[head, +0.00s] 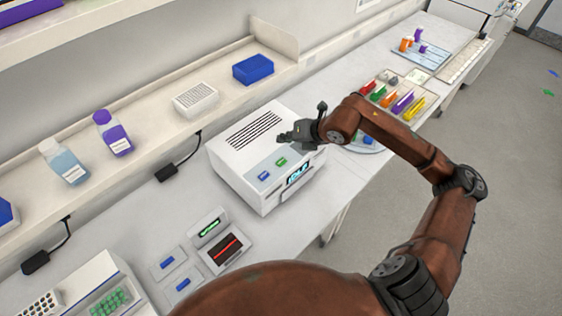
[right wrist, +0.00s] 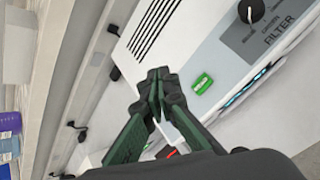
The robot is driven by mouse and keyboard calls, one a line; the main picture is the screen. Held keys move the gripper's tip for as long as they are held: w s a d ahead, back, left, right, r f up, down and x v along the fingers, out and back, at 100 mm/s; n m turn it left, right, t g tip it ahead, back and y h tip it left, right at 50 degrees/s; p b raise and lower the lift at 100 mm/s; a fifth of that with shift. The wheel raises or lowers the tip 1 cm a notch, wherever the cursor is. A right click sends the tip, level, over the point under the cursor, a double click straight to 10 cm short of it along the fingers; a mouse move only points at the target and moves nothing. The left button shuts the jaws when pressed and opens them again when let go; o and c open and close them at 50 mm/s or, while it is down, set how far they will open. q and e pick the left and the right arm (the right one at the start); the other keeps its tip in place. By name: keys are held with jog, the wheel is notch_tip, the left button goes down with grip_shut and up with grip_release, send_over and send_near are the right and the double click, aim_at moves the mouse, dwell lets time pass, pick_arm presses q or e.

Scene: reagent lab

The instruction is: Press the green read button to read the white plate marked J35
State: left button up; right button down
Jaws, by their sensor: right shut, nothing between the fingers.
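The white reader (head: 235,160) stands on the bench, with a vented top and a lit display (head: 297,174) on its front. The green button (head: 281,161) is on its top near the front edge, beside a blue button (head: 264,176). The green button also shows in the right wrist view (right wrist: 203,83). My right gripper (head: 284,137) is shut and empty above the reader, apart from the green button, which lies to the right of the fingertips (right wrist: 157,76) in the right wrist view. A white plate (head: 195,98) lies on the shelf; no J35 mark is readable. My left gripper is out of view.
A dark knob (right wrist: 251,11) marked FILTER is on the reader. A blue box (head: 253,69) and bottles (head: 113,134) stand on the shelf behind. A panel with a red line (head: 225,250) is left of the reader.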

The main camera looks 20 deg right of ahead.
jog(key=shift+f, duration=0.1)
jog(key=b, duration=0.4)
send_over(283, 162)
notch_tip(283, 162, down, 8)
jog(key=shift+s+r, duration=0.1)
jog(key=shift+r, duration=0.15)
jog(key=shift+f, duration=0.55)
jog(key=shift+f+b, duration=0.1)
jog(key=shift+b, duration=0.25)
dwell(0.3)
jog(key=shift+f+b, duration=0.35)
jog(key=shift+b, duration=0.1)
jog(key=shift+f+b, duration=0.35)
jog(key=shift+b, duration=0.05)
dwell(0.6)
dwell(0.3)
jog(key=shift+r, duration=0.8)
